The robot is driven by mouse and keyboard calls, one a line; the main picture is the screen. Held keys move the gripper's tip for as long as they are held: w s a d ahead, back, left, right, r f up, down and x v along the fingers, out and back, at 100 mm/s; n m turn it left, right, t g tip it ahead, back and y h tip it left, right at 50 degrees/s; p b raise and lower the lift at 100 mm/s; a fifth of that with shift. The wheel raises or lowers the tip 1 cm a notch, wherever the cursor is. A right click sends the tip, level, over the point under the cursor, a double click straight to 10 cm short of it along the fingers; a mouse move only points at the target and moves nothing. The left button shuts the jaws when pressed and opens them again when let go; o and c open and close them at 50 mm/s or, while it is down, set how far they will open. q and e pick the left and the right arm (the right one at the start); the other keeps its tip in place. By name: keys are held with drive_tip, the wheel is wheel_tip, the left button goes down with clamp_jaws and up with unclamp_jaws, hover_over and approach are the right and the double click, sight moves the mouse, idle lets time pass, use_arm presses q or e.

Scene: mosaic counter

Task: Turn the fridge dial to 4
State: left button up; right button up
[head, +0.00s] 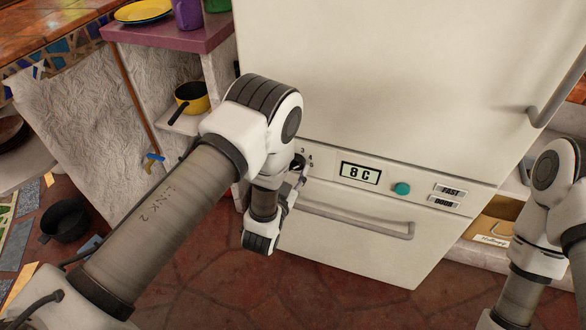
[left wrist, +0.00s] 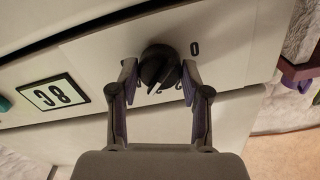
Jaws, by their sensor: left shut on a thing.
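The fridge (head: 390,70) is cream white, with a control panel above its lower drawer. The black round dial (left wrist: 158,64) shows in the left wrist view, at the panel's end away from the display. My left gripper (left wrist: 159,82) is shut on the dial, one finger on each side. A 0 and parts of other digits show around the dial; its exact setting is not clear. In the head view my left gripper (head: 298,172) is at the panel's left end, and my arm largely hides the dial. The display (head: 360,173) reads 8 C and also shows upside down in the left wrist view (left wrist: 54,95).
A teal button (head: 402,189) and the labels FAST and DOOR sit right of the display. A drawer handle (head: 355,222) juts out below the panel. Shelves with a yellow pot (head: 194,98) stand left of the fridge. My right arm is at the right edge.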

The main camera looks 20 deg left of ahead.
use_arm(q)
drive_tip(key=shift+m, duration=1.4)
drive_tip(key=o, duration=1.1)
drive_tip(key=shift+o, duration=0.2)
drive_tip(key=s, duration=0.7)
drive_tip(key=shift+s, duration=0.25)
drive_tip(key=shift+a, duration=0.15)
